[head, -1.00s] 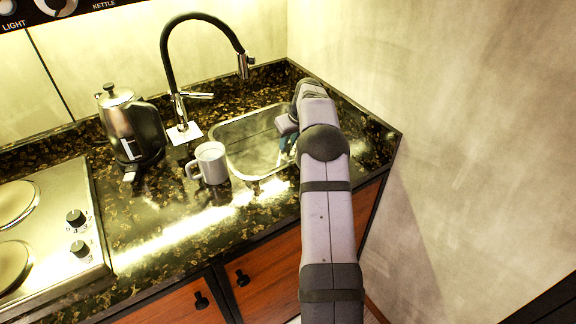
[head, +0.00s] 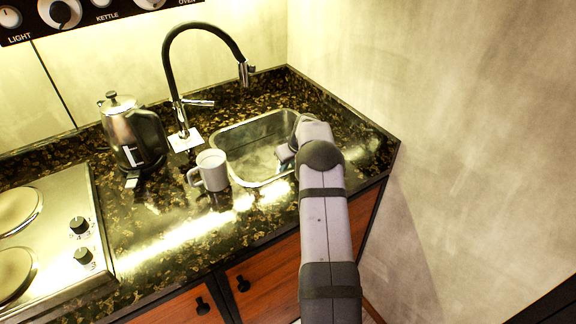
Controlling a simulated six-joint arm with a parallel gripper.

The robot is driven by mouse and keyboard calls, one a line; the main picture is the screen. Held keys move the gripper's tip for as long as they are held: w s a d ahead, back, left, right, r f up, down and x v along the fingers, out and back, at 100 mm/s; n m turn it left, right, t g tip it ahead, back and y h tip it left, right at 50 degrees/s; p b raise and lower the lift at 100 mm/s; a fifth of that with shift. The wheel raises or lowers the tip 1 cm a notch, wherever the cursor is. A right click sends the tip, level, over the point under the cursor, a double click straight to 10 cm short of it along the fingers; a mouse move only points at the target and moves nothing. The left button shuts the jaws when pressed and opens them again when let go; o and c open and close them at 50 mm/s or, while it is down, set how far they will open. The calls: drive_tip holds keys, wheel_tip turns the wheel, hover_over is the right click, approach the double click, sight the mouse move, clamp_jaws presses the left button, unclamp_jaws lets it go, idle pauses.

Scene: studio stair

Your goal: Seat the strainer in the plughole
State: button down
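The steel sink basin (head: 232,131) is set into the dark counter, and my arm reaches over its right side. The wrist end of my gripper (head: 284,155) shows at the basin's right side. Its fingers are hidden behind my own arm and wrist, so I cannot see whether they are open or hold anything. I cannot make out the strainer or the plughole. The visible left part of the basin floor looks bare, with bright reflections.
A white mug (head: 211,170) stands just left of the basin. A kettle (head: 133,133) stands further left, and a black tap (head: 178,95) rises behind the basin. A hob (head: 50,235) is at far left. A bare wall (head: 430,120) closes the right side.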

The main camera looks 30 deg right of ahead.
drive_tip(key=shift+f, duration=0.1)
drive_tip(key=c, duration=1.6)
unclamp_jaws()
drive_tip(key=shift+r, duration=0.2)
drive_tip(key=shift+b+v, duration=1.05)
drive_tip(key=shift+v, duration=4.95)
